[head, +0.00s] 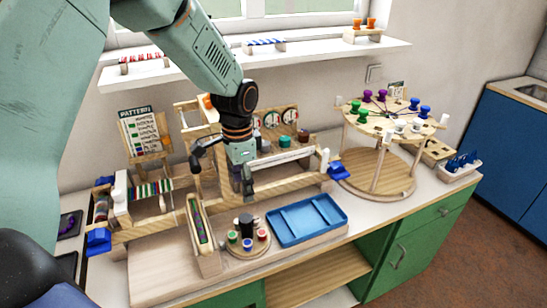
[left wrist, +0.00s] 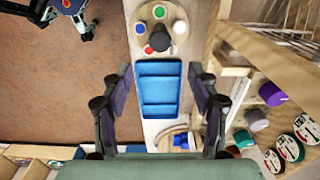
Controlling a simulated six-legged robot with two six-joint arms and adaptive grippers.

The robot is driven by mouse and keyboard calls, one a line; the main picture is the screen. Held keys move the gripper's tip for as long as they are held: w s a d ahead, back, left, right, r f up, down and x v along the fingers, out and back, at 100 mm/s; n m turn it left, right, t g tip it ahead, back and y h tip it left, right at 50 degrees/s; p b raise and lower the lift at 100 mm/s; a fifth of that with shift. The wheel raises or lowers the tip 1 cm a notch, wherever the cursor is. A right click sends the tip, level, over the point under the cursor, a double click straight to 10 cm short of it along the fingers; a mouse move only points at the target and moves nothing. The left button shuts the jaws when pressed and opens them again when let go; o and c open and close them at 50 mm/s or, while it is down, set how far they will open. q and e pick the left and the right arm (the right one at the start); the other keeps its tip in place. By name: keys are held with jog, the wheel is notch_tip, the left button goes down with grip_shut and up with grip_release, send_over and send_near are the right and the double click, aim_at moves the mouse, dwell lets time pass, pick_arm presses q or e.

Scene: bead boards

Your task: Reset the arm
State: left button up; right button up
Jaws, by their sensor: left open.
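My left arm reaches in from the upper left in the head view. Its gripper (head: 223,176) hangs over the worktop, above and behind the blue tray and the small round peg stand. In the left wrist view the two dark fingers stand wide apart, and the gripper (left wrist: 160,72) is open with nothing between them. The blue tray (head: 306,220) shows below the fingers in the left wrist view (left wrist: 158,88), apart from them. My right gripper is in neither view.
A round stand with coloured pegs (head: 247,249) sits left of the tray. A wooden bead frame (head: 160,228) and pattern board (head: 143,130) stand to the left. A two-tier round table (head: 388,190) stands right. A white shelf (head: 220,57) runs along the wall behind the arm.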

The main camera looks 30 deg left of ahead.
pick_arm(q)
jog(key=s+d+f+n, duration=0.2)
jog(key=s+d+f, duration=0.1)
jog(key=s+f, duration=0.45)
jog(key=s+d+f+n, duration=0.2)
jog(key=s+d+f, duration=0.3)
jog(key=f, duration=0.4)
jog(key=s+f+n, duration=0.3)
jog(key=s+n, duration=0.2)
jog(key=s, duration=1.6)
notch_tip(320, 180, down, 18)
jog(key=w+b, duration=0.1)
jog(key=b, duration=1.6)
jog(key=shift+w+r, duration=0.25)
jog(key=shift+w, duration=0.05)
